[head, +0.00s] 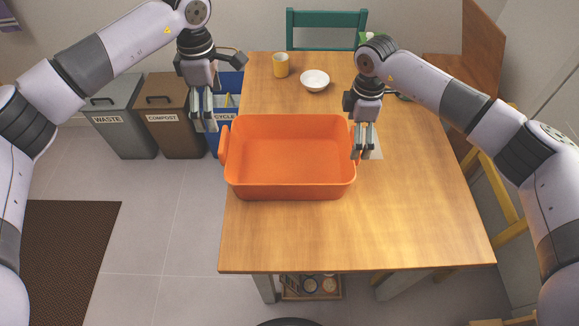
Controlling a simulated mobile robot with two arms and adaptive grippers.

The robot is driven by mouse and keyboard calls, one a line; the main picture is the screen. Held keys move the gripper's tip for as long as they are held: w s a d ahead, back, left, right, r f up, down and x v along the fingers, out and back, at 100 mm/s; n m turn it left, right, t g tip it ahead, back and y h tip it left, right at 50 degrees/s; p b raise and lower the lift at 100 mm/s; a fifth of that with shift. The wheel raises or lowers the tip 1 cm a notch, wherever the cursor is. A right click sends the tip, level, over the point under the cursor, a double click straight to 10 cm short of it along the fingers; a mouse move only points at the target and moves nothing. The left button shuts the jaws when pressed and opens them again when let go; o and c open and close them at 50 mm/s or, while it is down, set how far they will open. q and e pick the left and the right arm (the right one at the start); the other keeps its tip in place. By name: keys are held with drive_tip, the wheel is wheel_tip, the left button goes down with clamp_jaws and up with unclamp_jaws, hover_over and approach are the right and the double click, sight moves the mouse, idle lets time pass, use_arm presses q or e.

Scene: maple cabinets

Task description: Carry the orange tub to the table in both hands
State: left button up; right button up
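The orange tub (290,190) is an open, empty rectangular container. It sits upright on the wooden table (400,230), close to its left edge. Its left handle (223,146) reaches out at the table's edge. My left gripper (205,128) points down, with a gap between its fingers and nothing seen in them. It is just left of the left handle and looks apart from it. My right gripper (362,154) points down at the tub's right end and overlaps the right handle, mostly hiding it. I cannot tell whether its fingers grip the handle.
A yellow mug (281,65) and a white bowl (314,80) stand at the table's back. A teal chair (325,20) is behind. Waste (115,120), compost (172,120) and recycling bins stand left of the table. The table's front and right are clear.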

wheel_tip(320, 180, up, 11)
idle(0.3)
drive_tip(key=shift+f, duration=0.2)
idle(0.5)
